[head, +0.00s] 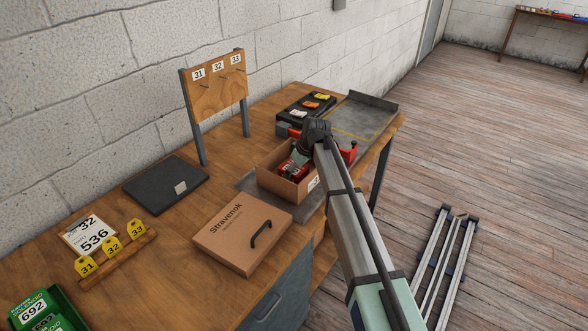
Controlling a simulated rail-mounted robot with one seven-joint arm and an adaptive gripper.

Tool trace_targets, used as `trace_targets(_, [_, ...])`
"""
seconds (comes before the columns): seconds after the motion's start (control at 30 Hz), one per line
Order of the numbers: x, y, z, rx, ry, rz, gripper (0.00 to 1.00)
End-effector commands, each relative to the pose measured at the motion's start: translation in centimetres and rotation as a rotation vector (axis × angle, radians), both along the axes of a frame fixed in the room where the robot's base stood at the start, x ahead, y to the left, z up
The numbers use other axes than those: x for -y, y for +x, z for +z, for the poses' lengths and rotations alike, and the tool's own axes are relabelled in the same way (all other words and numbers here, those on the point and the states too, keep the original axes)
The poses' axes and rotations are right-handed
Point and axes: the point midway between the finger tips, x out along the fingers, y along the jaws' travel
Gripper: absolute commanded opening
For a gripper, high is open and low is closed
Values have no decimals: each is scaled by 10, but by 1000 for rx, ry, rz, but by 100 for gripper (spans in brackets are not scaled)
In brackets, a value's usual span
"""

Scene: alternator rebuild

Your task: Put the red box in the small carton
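The small carton (273,183) stands open on the workbench, right of the middle of the bench. A red box with dark and pale markings (291,168) shows inside the carton's opening, partly hidden by its walls and my gripper. My gripper (303,148) reaches in over the carton's far right side, pointing down close above the red box. My arm comes in from the lower right. The fingertips are too small and dark to tell whether they are open or shut, or whether they touch the box.
A closed brown carton with a black handle (240,233) lies in front of the small carton. A red vise part (350,153) shows behind my arm. A black tray with coloured items (306,107), a numbered hook board (216,84) and a dark flat case (165,184) are nearby.

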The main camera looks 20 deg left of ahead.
Motion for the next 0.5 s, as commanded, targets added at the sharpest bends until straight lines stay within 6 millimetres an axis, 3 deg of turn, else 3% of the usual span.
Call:
trace_targets(0.33, [0, 0, -4, 0, 1, 0, 38])
trace_targets(0.37, [0, 0, -3, 0, 1, 0, 88])
trace_targets(0.4, [0, 0, -2, 0, 0, 0, 100])
trace_targets(0.5, [0, 0, -2, 0, 0, 0, 100])
